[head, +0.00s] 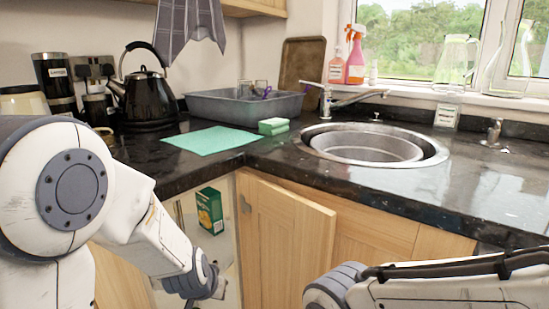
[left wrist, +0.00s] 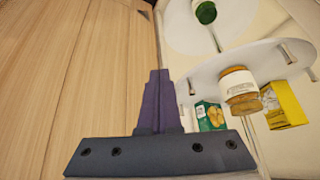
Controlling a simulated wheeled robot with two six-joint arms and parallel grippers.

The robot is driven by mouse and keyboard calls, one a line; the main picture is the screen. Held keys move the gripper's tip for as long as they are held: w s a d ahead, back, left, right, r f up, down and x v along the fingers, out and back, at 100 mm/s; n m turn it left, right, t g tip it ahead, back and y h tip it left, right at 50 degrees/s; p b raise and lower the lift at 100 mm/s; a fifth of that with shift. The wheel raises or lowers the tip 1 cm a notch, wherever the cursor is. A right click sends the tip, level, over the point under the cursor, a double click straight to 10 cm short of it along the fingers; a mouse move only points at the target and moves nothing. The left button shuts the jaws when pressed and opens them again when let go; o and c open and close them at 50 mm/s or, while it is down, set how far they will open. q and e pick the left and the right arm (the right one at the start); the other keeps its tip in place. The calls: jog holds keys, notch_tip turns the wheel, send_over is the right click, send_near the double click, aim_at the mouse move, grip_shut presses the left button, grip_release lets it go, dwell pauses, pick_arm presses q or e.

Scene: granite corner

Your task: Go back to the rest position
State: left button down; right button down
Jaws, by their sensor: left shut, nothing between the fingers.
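My left gripper (head: 205,284) is low in front of the cabinets in the head view, below the counter edge. In the left wrist view its dark fingers (left wrist: 157,85) are together with nothing between them. A wooden surface fills the left of that view, and a pale shelf with food packs lies to the right of the fingers. My right arm enters the head view at the bottom right. Its gripper is outside the frame.
A green box (head: 210,211) stands in the open corner cupboard beside a wooden door (head: 285,238). A jar (left wrist: 239,92) and yellow box (left wrist: 283,104) are near it. Above, the dark counter (head: 400,197) holds a sink (head: 433,151), kettle (head: 146,99) and grey basin (head: 215,108).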

pick_arm(q)
jog(key=s+a+n+g, duration=0.25)
jog(key=s+a, duration=0.25)
jog(key=s, duration=0.6)
jog(key=s+d+r+m+g+p, duration=0.1)
jog(key=s+d+r+m+g, duration=0.1)
jog(key=s+d+r+m, duration=0.35)
jog(key=s+d+r+m+g, duration=0.2)
jog(key=s+d, duration=0.6)
jog(key=s, duration=0.1)
notch_tip(320, 180, up, 33)
jog(key=p, duration=3.3)
jog(key=shift+r, duration=0.15)
jog(key=shift+d, duration=0.1)
